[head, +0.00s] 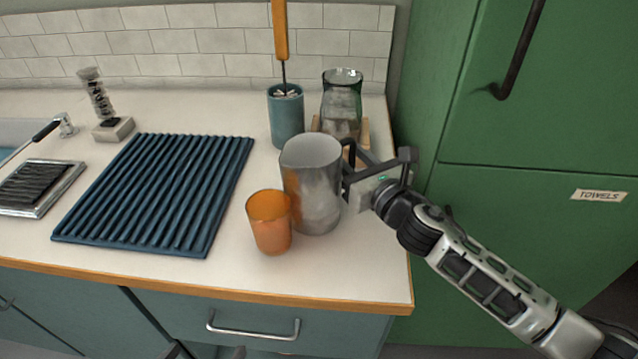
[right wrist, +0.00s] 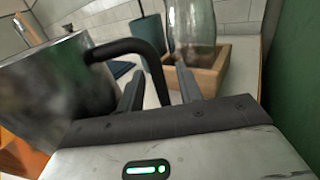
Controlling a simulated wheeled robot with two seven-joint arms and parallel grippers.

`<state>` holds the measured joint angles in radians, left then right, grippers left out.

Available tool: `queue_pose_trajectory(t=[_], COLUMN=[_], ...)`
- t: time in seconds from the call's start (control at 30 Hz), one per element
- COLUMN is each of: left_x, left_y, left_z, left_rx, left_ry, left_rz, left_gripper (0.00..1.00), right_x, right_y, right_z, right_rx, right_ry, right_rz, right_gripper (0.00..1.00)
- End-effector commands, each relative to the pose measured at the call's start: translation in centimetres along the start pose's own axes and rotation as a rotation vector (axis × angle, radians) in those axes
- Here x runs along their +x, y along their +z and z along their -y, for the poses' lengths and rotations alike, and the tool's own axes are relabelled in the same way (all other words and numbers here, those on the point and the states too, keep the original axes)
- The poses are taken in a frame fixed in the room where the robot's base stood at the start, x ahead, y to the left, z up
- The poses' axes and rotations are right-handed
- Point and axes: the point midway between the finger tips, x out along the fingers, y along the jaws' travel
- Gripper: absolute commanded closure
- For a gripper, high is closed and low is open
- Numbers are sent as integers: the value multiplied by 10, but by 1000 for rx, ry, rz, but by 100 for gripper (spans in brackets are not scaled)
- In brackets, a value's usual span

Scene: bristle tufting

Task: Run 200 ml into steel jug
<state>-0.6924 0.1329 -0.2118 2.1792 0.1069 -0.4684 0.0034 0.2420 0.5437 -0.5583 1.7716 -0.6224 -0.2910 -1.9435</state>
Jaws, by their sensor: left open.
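The steel jug (head: 313,190) stands upright on the counter, behind and right of an orange cup (head: 270,225). In the right wrist view the jug (right wrist: 50,100) is at the left, with its black handle (right wrist: 132,47) curving down toward my fingers. My right gripper (head: 362,170) is at the handle side of the jug. Its fingers (right wrist: 160,88) are apart, with the handle between them and gaps visible beside it. My left gripper (head: 208,353) shows only as dark tips at the bottom edge, apart and empty. The jug's inside is mostly hidden.
A glass vessel (head: 342,108) stands in a wooden tray (head: 364,134) close behind the jug. A teal holder (head: 286,118) stands left of it. Green cabinet (head: 540,225) at right.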

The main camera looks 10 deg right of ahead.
Motion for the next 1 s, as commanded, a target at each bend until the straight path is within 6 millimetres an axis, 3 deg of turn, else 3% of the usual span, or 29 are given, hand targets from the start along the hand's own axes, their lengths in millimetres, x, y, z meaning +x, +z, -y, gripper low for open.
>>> queue_pose_trajectory(t=[0.17, 0.27, 0.3, 0.73, 1.0], left_x=[0, 0, 0, -2, -9], left_y=[0, 0, 0, -6, -12], left_z=[0, 0, 0, -1, -1], left_rx=[0, 0, 0, 1, 16], left_ry=[0, 0, 0, 1, -9], left_rz=[0, -1, -1, -7, 9], left_gripper=[4, 4, 4, 4, 4], right_x=[0, 0, 0, 0, 0], right_y=[0, 0, 0, 8, 48], right_z=[0, 0, 0, 0, 0], right_rx=[0, 0, 0, 0, -5], right_ry=[0, 0, 0, 1, 2], right_rz=[0, 0, 0, 5, 7], right_gripper=[67, 95, 100, 100, 100])
